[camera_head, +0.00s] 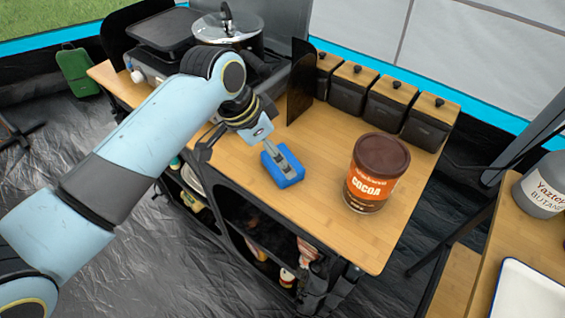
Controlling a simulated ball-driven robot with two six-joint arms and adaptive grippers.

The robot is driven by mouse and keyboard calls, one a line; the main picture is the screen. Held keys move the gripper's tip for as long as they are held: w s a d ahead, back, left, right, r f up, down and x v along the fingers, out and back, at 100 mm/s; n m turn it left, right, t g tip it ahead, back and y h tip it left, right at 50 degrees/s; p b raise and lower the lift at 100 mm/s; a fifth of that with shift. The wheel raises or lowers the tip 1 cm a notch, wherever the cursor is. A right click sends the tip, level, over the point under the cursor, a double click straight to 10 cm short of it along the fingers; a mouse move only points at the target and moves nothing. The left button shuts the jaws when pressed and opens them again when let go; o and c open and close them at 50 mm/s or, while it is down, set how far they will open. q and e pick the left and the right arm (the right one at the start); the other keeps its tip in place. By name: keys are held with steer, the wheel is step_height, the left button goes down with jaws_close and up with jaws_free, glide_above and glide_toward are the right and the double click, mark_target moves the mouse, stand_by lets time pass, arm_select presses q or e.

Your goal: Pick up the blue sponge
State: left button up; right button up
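The blue sponge (291,181) lies on the wooden counter, left of the cocoa tin. My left gripper (283,158) reaches down to it from the upper left. A grey finger part lies across the middle of the sponge in this view, with blue showing on both sides of it. The finger hides part of the sponge's top. I cannot tell whether the fingers touch or grip it, or how far apart they are. My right gripper is not in view.
A brown-lidded cocoa tin (376,172) stands close to the right of the sponge. Dark canisters with wooden lids (389,101) line the back edge. A stove with a lidded pot (226,28) stands behind my arm. The counter (325,222) is clear in front of the tin.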

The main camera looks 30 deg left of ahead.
arm_select(q)
steer(key=x, duration=0.5)
steer(key=shift+w+f, duration=0.15)
steer(key=shift+f, duration=0.05)
steer(key=c, duration=0.6)
steer(key=shift+o, duration=0.2)
steer(key=shift+r, duration=0.1)
steer(key=shift+r, duration=0.5)
step_height(320, 180, up, 2)
steer(key=shift+r, duration=0.1)
steer(key=s+a+b, duration=0.1)
steer(key=s+a, duration=0.3)
steer(key=s, duration=0.4)
steer(key=s+a, duration=0.5)
steer(key=s, duration=0.2)
steer(key=shift+s+b, duration=0.35)
steer(key=shift+b, duration=0.05)
steer(key=shift+r, duration=0.1)
